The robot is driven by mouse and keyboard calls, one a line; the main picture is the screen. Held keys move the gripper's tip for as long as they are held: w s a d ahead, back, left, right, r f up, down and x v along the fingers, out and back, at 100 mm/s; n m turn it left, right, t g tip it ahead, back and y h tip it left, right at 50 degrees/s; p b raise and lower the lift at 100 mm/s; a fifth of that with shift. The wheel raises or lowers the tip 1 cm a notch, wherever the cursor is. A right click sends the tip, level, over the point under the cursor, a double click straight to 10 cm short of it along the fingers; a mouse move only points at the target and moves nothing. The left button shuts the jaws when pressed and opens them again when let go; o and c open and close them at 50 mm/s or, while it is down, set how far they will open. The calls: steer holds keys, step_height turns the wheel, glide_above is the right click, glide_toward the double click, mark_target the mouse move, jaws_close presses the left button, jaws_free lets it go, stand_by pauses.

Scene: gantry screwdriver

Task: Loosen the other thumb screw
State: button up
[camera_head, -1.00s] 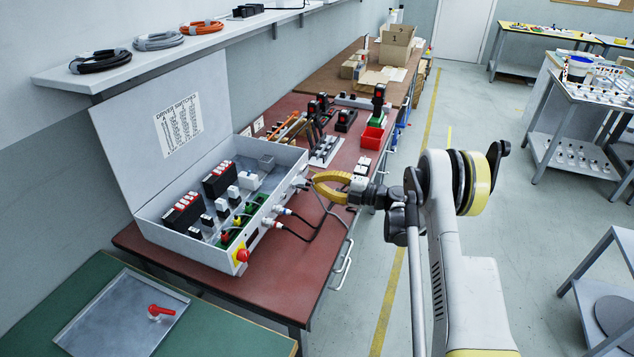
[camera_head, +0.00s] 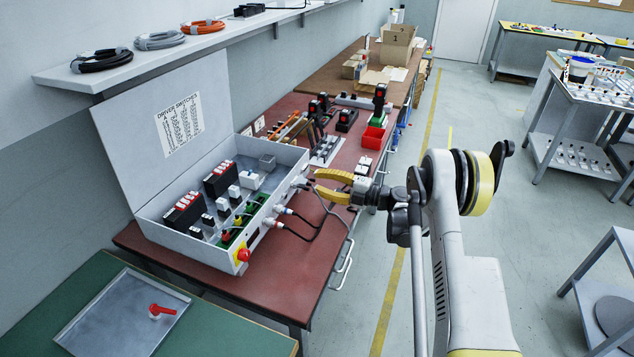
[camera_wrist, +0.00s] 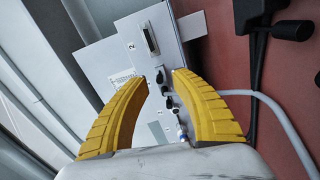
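The grey control box (camera_head: 190,242) stands open on the red-brown bench in the head view. My gripper (camera_head: 315,182) is level with its right side wall, close to a grey cable connector (camera_head: 299,183). In the wrist view, my gripper's yellow fingers (camera_wrist: 160,76) are apart, with a narrow gap between the tips. The box's side wall (camera_wrist: 135,58) lies beyond them, with a slot-shaped socket (camera_wrist: 151,39) above the tips. A small dark part (camera_wrist: 160,75) shows in the gap; I cannot tell whether it is a thumb screw or whether the fingers touch it.
Black cables (camera_head: 302,232) plug into the box wall nearer the camera, beside a red knob (camera_head: 243,254). A grey cable (camera_wrist: 270,103) crosses right of the fingers in the wrist view. A red bin (camera_head: 373,137) stands farther back.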

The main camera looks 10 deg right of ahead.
steer(key=v, duration=1.1)
steer(key=shift+s+d, duration=0.1)
steer(key=shift+d, duration=0.05)
